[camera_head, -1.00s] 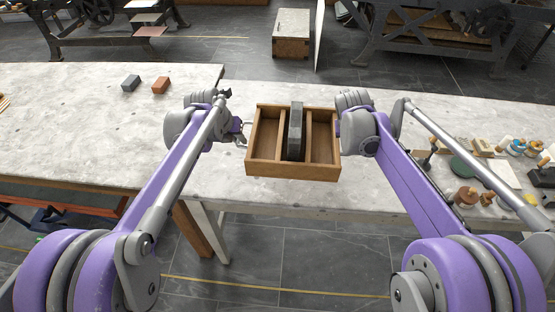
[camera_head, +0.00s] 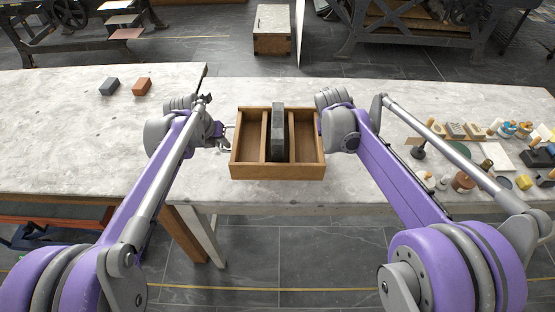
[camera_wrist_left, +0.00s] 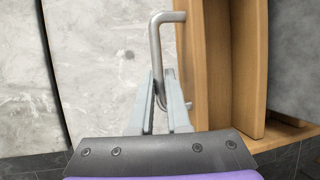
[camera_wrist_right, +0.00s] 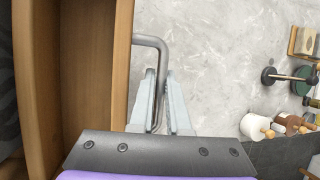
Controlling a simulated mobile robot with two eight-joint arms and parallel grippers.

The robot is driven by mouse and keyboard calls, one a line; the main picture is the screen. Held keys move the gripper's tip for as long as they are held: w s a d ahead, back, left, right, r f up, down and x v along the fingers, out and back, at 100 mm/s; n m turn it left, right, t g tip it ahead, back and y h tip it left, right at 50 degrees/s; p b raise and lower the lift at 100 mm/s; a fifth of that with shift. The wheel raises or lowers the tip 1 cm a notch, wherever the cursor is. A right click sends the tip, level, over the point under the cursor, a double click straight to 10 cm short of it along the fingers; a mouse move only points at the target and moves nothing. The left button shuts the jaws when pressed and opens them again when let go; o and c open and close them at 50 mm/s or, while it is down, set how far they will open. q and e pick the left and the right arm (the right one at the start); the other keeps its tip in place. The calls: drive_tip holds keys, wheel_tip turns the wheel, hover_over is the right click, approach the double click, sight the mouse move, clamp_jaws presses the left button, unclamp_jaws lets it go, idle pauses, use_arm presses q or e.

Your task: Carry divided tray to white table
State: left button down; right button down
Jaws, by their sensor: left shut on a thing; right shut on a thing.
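The divided tray (camera_head: 278,172) is a wooden box with side handles, held level over the front part of a pale table (camera_head: 380,185). A dark grey block (camera_head: 278,130) stands in its middle compartment; the side compartments look empty. My left gripper (camera_head: 224,136) is shut on the tray's left metal handle, which shows in the left wrist view (camera_wrist_left: 168,18). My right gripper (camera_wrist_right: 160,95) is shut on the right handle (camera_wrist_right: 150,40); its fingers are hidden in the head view. I cannot tell whether the tray touches the table.
Another pale table (camera_head: 80,130) adjoins at left, with a grey brick (camera_head: 108,87) and an orange brick (camera_head: 142,86). Stamps, jars and small tools crowd the right end, near a green disc (camera_head: 475,157). Table space behind the tray is clear.

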use_arm(q)
drive_tip(key=shift+f, duration=0.15)
use_arm(e)
drive_tip(key=shift+f, duration=0.1)
